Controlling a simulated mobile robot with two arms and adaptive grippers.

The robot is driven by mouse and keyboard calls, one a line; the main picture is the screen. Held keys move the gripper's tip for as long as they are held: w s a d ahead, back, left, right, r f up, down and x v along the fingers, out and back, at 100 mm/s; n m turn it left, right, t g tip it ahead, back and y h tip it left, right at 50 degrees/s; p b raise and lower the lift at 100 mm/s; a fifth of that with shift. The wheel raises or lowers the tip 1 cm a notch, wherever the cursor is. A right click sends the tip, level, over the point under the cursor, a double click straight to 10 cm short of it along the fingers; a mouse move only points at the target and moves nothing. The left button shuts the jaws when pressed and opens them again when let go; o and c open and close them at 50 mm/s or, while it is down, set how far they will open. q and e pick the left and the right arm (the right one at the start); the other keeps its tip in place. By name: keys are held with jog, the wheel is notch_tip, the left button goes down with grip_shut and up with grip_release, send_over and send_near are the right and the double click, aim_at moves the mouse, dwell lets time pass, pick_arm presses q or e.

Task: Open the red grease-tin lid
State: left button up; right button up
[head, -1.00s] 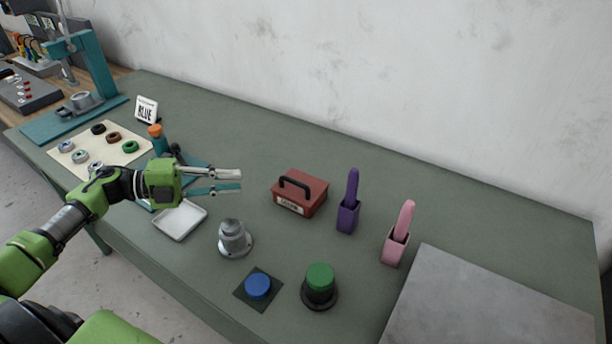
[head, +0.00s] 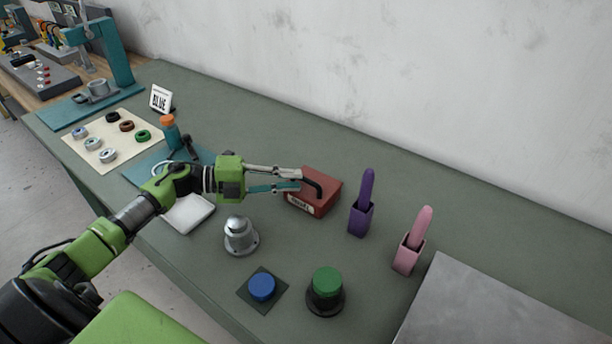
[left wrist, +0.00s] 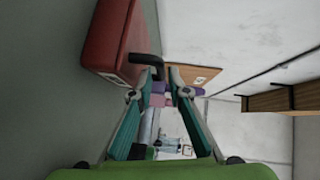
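The red grease tin (head: 322,204) stands on the green bench, with a dark handle (head: 316,183) on its closed lid and a white label on its front. In the left wrist view the red tin (left wrist: 108,42) is at upper left, its handle (left wrist: 146,60) reaching in front of my fingers. My left gripper (head: 299,179) is open, with its fingertips at the handle's left end. In the left wrist view the fingertips (left wrist: 159,90) are apart, with part of the handle at the gap; I cannot tell whether they touch it. My right gripper is not in view.
Right of the tin stand a purple holder (head: 361,218) and a pink holder (head: 408,256). In front are a metal dome (head: 239,236), a blue button (head: 262,287) and a green-topped knob (head: 326,284). A white tray (head: 190,213) lies below my arm. A grey plate (head: 500,305) is at right.

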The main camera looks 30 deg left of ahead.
aim_at(306, 180)
pick_arm(q)
jog(key=x, duration=0.3)
jog(key=shift+w+d+p, duration=0.2)
jog(key=shift+d+p, duration=0.05)
jog(key=shift+p, duration=0.1)
jog(key=shift+w+d+f, duration=0.15)
jog(key=shift+d, duration=0.05)
grip_shut()
